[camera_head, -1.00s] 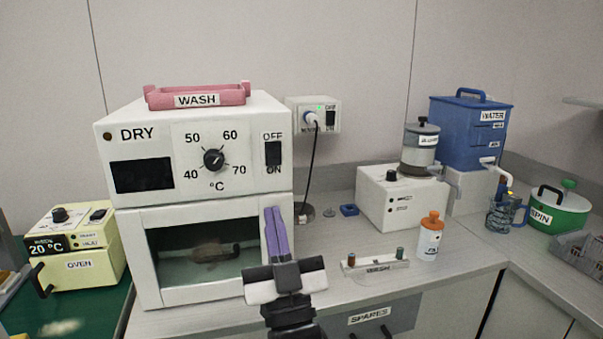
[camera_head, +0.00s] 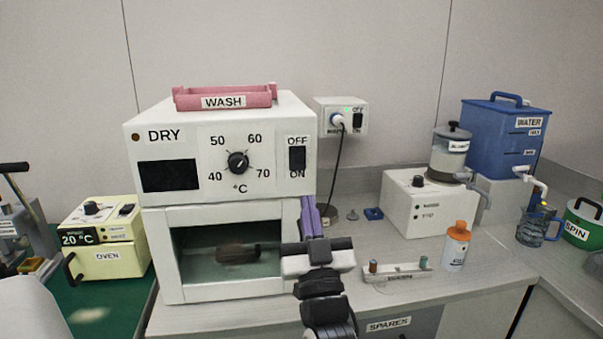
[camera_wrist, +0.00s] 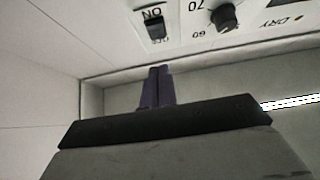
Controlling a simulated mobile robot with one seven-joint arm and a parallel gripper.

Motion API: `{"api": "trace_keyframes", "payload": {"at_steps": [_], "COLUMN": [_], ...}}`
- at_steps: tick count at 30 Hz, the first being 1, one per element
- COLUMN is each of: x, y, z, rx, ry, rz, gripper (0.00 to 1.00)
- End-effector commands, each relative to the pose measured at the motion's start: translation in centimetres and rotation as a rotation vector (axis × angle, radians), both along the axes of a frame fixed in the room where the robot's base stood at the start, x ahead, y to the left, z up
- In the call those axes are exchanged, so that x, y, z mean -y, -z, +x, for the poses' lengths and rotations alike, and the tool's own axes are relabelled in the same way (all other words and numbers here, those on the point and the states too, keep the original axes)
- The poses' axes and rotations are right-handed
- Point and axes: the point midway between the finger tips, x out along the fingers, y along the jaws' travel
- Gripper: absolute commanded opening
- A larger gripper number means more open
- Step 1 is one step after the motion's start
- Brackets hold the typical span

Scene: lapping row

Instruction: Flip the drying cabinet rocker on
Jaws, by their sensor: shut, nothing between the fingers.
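The white drying cabinet (camera_head: 225,120), labelled DRY, stands on the bench at the left of the head view. Its black rocker (camera_head: 297,160) is at the right of the panel, between OFF above and ON below. The rocker also shows in the wrist view (camera_wrist: 156,28), upside down. I cannot tell which way it is tipped. The cabinet's display (camera_head: 170,175) is dark. My gripper (camera_head: 307,200) has purple fingers, shut and empty, below the rocker by the cabinet's lower right edge. In the wrist view the fingertips (camera_wrist: 158,70) appear apart from the rocker.
A pink WASH tray (camera_head: 222,101) sits on the cabinet. A wall socket box (camera_head: 340,117) with its own switch and a hanging cord is to the right. A small rack (camera_head: 397,273) and an orange-capped bottle (camera_head: 456,246) stand right of my gripper.

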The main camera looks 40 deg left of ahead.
Motion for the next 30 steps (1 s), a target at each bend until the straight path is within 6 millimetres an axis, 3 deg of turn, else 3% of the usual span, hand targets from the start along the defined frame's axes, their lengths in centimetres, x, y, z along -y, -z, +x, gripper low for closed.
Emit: {"api": "trace_keyframes", "payload": {"at_steps": [1, 7, 15, 30], "x": [-0.8, -3.2, -5.6, -5.9], "y": [-1.3, -3.4, -2.5, -2.2], "z": [0.6, 2.7, 4.7, 5.1], "rx": [0.0, -0.002, -0.001, 0.004], "ry": [-0.003, -0.001, -0.001, 0.0], "rz": [0.003, 0.0, 0.0, 0.005], "gripper": [0.0, 0.0, 0.0, 0.0]}}
